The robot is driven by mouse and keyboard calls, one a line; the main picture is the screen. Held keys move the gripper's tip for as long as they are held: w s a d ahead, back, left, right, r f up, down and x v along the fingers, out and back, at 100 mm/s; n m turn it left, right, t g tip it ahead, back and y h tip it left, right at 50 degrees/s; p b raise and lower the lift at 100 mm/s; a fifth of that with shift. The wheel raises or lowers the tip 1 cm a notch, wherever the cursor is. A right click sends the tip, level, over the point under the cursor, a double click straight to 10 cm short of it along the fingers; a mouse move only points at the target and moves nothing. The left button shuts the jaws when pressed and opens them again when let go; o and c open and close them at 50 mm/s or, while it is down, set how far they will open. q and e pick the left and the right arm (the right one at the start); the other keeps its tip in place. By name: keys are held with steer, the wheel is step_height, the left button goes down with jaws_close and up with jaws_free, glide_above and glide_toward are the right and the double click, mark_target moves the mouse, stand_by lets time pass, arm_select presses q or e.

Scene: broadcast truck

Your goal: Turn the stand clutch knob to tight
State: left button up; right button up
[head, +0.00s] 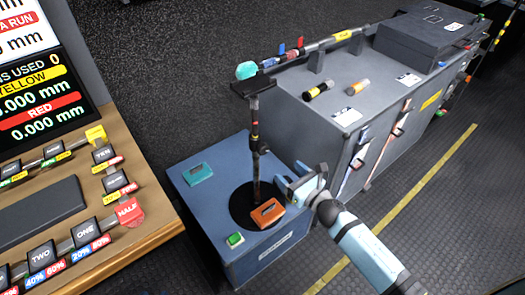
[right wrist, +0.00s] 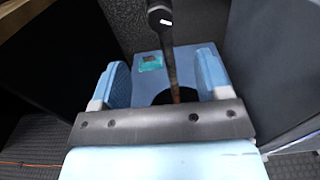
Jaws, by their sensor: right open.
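The stand is a thin dark pole (head: 255,130) rising from a black round base (head: 241,208) on a blue box, with a flat black plate (head: 253,86) on top. A small dark part on the pole, apparently the clutch knob (head: 262,147), shows a pale mark on its dark end in the right wrist view (right wrist: 160,18). Its setting is too small to read. My right gripper (head: 292,179) is open and empty, just right of the pole and lower than the knob. In the right wrist view its blue fingers (right wrist: 163,77) stand apart, with the pole beyond them. My left gripper is out of view.
On the blue box (head: 185,160) lie a teal block (head: 198,174), an orange block (head: 267,213) and a green button (head: 235,240). A grey cabinet (head: 300,125) stands close behind the gripper. A wooden console (head: 120,235) is at left.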

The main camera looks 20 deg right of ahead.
mark_target(265, 151)
steer(key=x, duration=1.1)
steer(key=shift+w+a, duration=0.15)
steer(key=shift+w, duration=0.25)
steer(key=c, duration=0.9)
